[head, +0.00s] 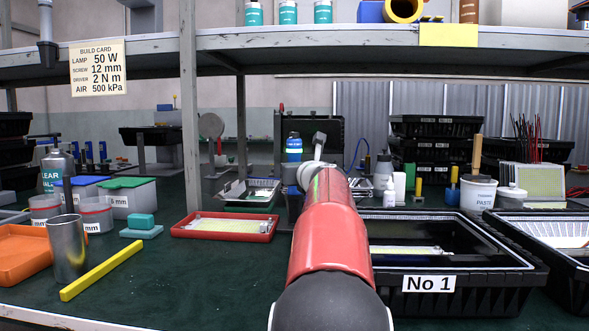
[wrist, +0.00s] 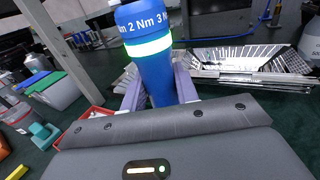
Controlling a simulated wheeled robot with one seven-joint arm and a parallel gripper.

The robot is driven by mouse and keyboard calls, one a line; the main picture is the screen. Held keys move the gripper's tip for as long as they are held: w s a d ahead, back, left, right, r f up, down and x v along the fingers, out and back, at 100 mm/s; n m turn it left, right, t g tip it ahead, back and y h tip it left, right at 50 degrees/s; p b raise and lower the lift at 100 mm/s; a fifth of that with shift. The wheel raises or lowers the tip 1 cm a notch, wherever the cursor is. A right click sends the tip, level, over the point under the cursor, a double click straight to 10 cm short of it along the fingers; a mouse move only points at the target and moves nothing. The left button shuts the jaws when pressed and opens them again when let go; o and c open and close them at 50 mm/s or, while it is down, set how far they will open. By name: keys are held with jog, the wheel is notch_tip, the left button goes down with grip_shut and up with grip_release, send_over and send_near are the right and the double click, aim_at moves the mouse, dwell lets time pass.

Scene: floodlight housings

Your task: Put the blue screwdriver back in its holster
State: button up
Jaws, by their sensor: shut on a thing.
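The blue screwdriver (wrist: 152,62) stands upright between the fingers of my gripper (wrist: 158,88) in the wrist view. Its blue cap reads "2 Nm" and "3 N", with a lit pale-green ring below. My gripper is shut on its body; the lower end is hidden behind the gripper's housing. In the head view the screwdriver's top (head: 294,148) shows just left of my red arm, which hides most of the gripper. I cannot make out the holster with certainty; a dark shape below the screwdriver is partly covered by my arm.
A black bin marked No 1 (head: 428,283) stands right of my arm, and a red tray (head: 222,236) lies left. A metal cup (head: 67,250) and yellow bar (head: 101,271) are at the front left. A shelf (head: 370,42) spans above; a post (head: 189,120) rises left.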

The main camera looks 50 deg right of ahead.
jog(key=o, duration=1)
jog(key=shift+r, duration=0.1)
jog(key=shift+o, duration=0.7)
jog(key=shift+s, duration=0.1)
jog(key=v, duration=0.7)
jog(key=shift+s+a+b, duration=0.15)
jog(key=shift+s+b, duration=0.2)
jog(key=shift+b, duration=0.1)
